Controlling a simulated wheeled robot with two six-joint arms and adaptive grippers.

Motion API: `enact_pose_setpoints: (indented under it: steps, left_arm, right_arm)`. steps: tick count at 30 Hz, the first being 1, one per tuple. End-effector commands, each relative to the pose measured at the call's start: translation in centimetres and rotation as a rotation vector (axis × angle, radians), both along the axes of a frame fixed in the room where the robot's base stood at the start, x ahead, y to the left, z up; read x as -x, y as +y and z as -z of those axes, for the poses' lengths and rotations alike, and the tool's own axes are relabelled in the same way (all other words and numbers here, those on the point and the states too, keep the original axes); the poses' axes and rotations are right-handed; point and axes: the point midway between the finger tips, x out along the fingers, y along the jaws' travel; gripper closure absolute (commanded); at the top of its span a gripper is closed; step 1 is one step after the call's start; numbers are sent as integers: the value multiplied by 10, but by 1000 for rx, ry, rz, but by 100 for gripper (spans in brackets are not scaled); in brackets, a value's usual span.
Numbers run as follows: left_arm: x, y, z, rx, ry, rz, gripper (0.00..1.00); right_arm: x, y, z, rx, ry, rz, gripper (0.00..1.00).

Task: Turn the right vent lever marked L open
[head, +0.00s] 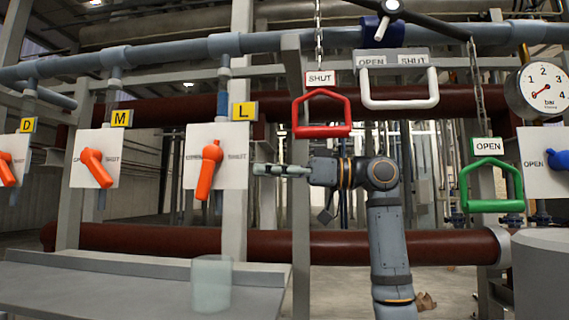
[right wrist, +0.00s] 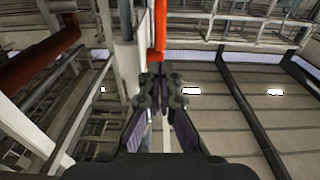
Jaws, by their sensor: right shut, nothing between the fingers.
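The vent lever marked L (head: 208,172) is orange on a white plate (head: 234,168), under a yellow L tag (head: 244,111). Its handle hangs almost straight down, tilted slightly left at the lower end. SHUT is on the plate's right side; the left word is partly covered. My right gripper (head: 257,169) points left, its tips just right of the plate and apart from the lever in the head view. In the right wrist view, the shut, empty fingers (right wrist: 160,82) lie below an orange bar (right wrist: 160,28), seemingly the lever; contact is unclear. My left gripper is not in view.
Orange levers M (head: 97,168) and D (head: 7,169) are further left. A red SHUT handle (head: 321,130) hangs above my right arm; a white handle (head: 399,103) and green OPEN handle (head: 490,205) are further right. A translucent cylinder (head: 211,284) stands below lever L.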

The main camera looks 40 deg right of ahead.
Motion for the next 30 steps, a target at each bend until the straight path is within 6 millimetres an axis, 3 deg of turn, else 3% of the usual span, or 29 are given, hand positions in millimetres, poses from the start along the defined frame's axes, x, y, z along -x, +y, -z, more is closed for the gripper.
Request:
enact_pose_setpoints:
  steps: [3, 9, 20, 26, 30]
  left_arm:
    - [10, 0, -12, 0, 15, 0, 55]
    - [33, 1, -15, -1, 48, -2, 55]
    - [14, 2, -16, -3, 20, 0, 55]
    - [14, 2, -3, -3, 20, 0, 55]
    - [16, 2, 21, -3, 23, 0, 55]
  right_arm:
    - [-15, 13, -5, 1, 1, -2, 100]
    - [-27, 24, -3, -1, -1, -1, 100]
    - [-28, 24, -2, -1, -1, 1, 100]
    - [-29, 25, 5, -20, -24, 0, 100]
    - [-31, 27, 16, -61, -71, 0, 100]
